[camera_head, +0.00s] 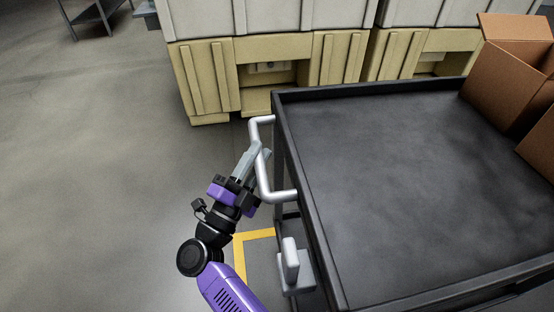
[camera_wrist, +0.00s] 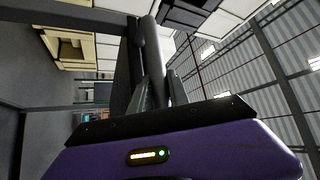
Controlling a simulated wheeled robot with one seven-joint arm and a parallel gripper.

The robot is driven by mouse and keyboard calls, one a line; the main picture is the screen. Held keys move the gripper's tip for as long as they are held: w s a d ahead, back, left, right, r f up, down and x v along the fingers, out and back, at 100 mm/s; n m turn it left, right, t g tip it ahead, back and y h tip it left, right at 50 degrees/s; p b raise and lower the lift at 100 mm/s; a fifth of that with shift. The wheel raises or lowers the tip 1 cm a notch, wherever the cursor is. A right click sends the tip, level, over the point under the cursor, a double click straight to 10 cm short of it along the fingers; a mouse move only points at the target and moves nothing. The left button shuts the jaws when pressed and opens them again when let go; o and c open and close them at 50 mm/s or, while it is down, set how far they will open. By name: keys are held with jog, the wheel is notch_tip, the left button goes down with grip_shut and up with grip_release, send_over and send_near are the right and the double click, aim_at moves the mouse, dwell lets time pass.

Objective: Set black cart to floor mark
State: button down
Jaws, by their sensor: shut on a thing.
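The black cart (camera_head: 400,190) fills the right side of the head view, with a flat dark top and a raised rim. A light grey bar handle (camera_head: 265,170) sticks out from its left side. My gripper (camera_head: 262,156) is shut on this handle. In the wrist view the handle (camera_wrist: 150,62) passes between the two fingers of my gripper (camera_wrist: 155,90). The floor mark (camera_head: 239,258) is a yellow line with a corner, on the floor at the left of the cart. Part of it is hidden by my arm and the cart.
Open cardboard boxes (camera_head: 510,70) stand on the cart's far right corner. Tan bases (camera_head: 205,80) with grey bins on top stand behind the cart. A grey block-like part (camera_head: 291,262) sits low at the cart's left side. The floor at the left is clear.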

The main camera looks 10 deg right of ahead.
jog(key=a+b, duration=1)
jog(key=a, duration=0.6)
jog(key=shift+s+a, duration=0.2)
jog(key=shift+s, duration=0.05)
jog(key=shift+a, duration=0.1)
jog(key=c, duration=1.3)
grip_release()
jog(key=shift+o, duration=0.2)
jog(key=v, duration=0.7)
jog(key=shift+s+a+f, duration=0.15)
jog(key=shift+s, duration=0.15)
